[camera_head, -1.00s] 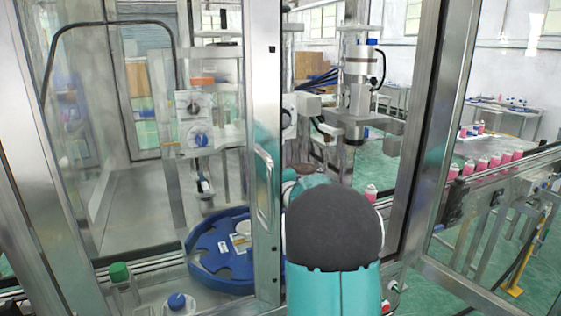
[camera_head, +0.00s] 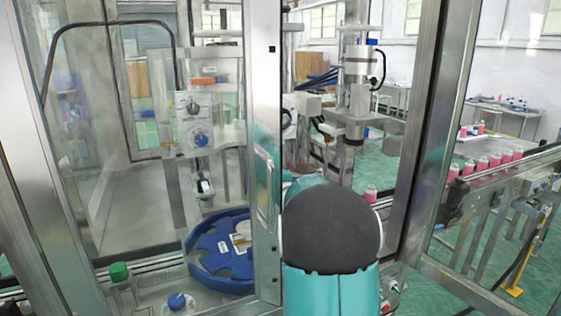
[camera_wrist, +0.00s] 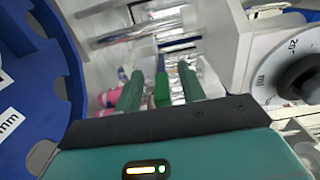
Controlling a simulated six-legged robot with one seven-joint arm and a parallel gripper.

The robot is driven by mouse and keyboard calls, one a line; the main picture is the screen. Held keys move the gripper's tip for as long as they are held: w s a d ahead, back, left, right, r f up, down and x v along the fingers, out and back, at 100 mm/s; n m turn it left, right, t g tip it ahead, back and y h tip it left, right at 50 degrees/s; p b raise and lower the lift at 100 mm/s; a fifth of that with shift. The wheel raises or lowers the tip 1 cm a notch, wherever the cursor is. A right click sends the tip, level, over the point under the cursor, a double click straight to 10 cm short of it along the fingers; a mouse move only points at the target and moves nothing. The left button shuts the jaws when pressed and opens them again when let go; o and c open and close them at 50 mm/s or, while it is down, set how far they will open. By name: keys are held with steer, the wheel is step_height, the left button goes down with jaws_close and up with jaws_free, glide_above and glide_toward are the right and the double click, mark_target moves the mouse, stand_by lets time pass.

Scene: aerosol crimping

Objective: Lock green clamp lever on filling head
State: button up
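In the wrist view a bright green lever (camera_wrist: 162,90) stands between the two darker green fingers of my gripper (camera_wrist: 160,74). Gaps show on both sides of it, so the gripper looks open around the lever and not closed on it. To the right is a white housing with a numbered dial and black knob (camera_wrist: 290,68). In the head view the gripper and the lever are hidden behind my arm and the door frame. A dial unit (camera_head: 195,118) hangs behind the glass there; I cannot tell whether it is the same one.
A blue star wheel (camera_head: 215,258) lies low behind the door frame (camera_head: 263,120); a blue notched rim (camera_wrist: 45,70) fills the wrist view's left. A green knob (camera_head: 118,272) and blue knob (camera_head: 177,301) sit in front. Pink bottles (camera_head: 495,161) line a conveyor at right.

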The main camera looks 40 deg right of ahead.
steer(key=v, duration=0.6)
steer(key=shift+s, duration=0.25)
stand_by(0.7)
